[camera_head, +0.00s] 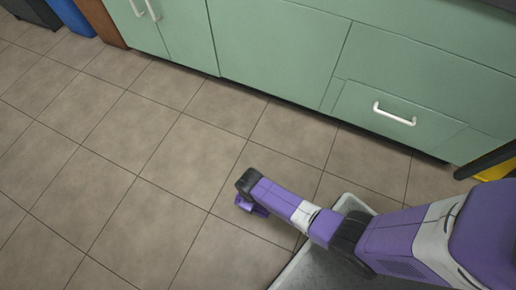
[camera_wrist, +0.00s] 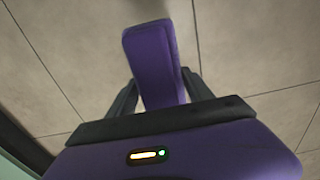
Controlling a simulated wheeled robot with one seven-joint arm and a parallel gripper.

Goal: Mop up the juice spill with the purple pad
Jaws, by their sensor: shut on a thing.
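My gripper (camera_wrist: 160,98) is shut on the purple pad (camera_wrist: 153,62), which sticks out between the two dark fingers in the wrist view. In the head view my purple and white arm reaches left from the lower right, with the gripper (camera_head: 245,204) low over the floor tiles. The pad is only a small purple shape there, partly hidden by the arm. I cannot tell whether the pad touches the floor. No juice spill can be made out in either view.
Green cabinets (camera_head: 270,50) with white handles run along the back. A blue bin (camera_head: 72,17) and a brown one (camera_head: 101,22) stand at the upper left. A yellow object (camera_head: 495,172) is at the right edge. The tiled floor at left is clear.

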